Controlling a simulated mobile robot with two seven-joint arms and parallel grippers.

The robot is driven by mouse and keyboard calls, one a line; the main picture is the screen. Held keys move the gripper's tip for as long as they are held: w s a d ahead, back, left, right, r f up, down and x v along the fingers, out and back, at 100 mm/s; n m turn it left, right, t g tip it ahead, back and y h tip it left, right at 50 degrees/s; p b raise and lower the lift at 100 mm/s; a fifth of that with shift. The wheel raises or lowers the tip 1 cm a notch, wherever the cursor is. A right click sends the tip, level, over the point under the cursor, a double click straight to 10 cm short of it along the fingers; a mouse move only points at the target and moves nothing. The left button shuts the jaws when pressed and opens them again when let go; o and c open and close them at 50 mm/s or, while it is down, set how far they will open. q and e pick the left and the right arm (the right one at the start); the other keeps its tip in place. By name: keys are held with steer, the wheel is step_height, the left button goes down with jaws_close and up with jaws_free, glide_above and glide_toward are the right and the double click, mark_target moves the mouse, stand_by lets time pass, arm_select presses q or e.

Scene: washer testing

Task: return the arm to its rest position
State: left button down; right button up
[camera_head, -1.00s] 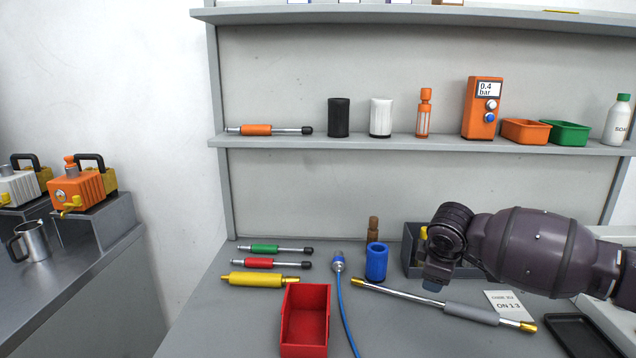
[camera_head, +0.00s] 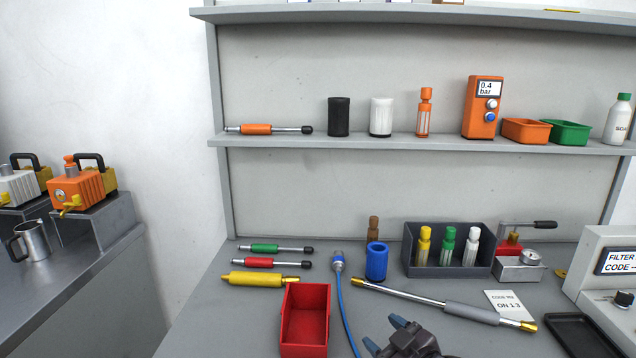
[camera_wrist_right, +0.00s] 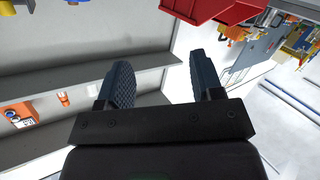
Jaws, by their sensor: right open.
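My right gripper (camera_head: 386,335) shows at the bottom edge of the head view, low over the front of the bench, to the right of the red tray (camera_head: 304,322) and the blue hose. In the right wrist view its two dark ridged fingers (camera_wrist_right: 158,84) stand apart with nothing between them. Most of my right arm is outside the head view. My left gripper is not in view.
A grey bin (camera_head: 452,269) with yellow, green and white cylinders stands at the back. A grey-handled rod (camera_head: 440,303), a card (camera_head: 508,304) and a blue cup (camera_head: 376,262) lie or stand near. A tester box (camera_head: 612,280) and black tray (camera_head: 580,338) are at right.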

steer(key=s+d+f+m+g+h, duration=0.1)
steer(key=s+d+f+m+h, duration=0.1)
steer(key=s+d+f, duration=0.3)
steer(key=s+d+f+m+g+h, duration=0.1)
steer(key=s+d+f+m+h, duration=0.2)
steer(key=s+f, duration=0.5)
steer(key=s+d+f+m+h, duration=0.2)
steer(key=s+d+f, duration=0.4)
steer(key=s, duration=0.9)
steer(key=shift+s+d+f+m+g, duration=0.2)
steer(key=shift+d+f+m+g, duration=0.15)
steer(key=shift+f+m, duration=0.35)
steer(key=shift+r, duration=0.1)
